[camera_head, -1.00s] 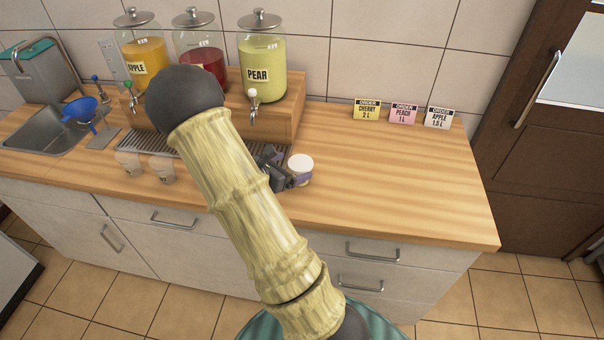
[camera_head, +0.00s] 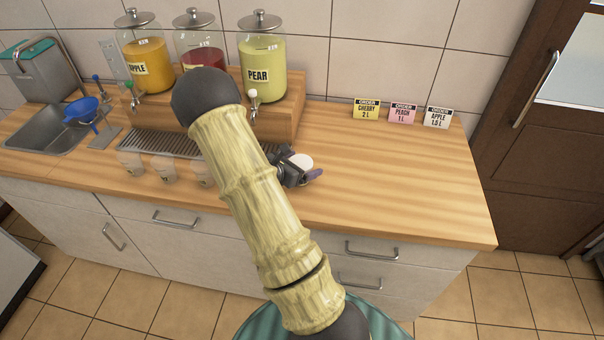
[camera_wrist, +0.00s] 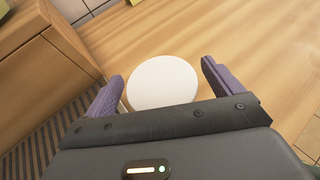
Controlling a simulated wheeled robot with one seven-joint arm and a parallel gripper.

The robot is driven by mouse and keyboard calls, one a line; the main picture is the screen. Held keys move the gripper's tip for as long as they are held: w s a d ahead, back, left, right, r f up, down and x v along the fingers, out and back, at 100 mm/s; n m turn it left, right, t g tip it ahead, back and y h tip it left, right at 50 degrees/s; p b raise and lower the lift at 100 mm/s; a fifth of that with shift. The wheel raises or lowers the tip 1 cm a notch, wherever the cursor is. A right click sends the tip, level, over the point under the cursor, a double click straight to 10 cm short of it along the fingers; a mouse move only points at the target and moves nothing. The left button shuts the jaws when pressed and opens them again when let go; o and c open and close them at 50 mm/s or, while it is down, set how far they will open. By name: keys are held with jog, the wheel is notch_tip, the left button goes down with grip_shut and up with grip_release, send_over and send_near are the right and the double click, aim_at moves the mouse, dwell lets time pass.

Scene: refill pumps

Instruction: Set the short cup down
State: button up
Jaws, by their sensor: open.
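The short cup (camera_head: 301,161) shows its round white top near the middle of the wooden counter, right of the drip tray. Its body is mostly hidden by my gripper (camera_head: 306,169) in the head view. In the wrist view the cup's white top (camera_wrist: 162,82) lies between the two purple fingers of my gripper (camera_wrist: 163,69). The jaws are open, with a gap showing at the right finger. The cup's base is hidden, so its contact with the counter cannot be seen.
Several clear cups (camera_head: 164,168) stand in front of the drip tray (camera_head: 168,142). Apple, red and pear dispensers (camera_head: 262,72) stand behind on a wooden stand. Order cards (camera_head: 402,113) stand at the back right. The counter (camera_head: 400,185) is bare to the right.

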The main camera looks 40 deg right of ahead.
jog(key=shift+c, duration=0.3)
jog(key=c, duration=1.1)
jog(key=shift+c, duration=0.2)
notch_tip(320, 180, up, 10)
jog(key=shift+r+b, duration=0.1)
jog(key=shift+b, duration=0.3)
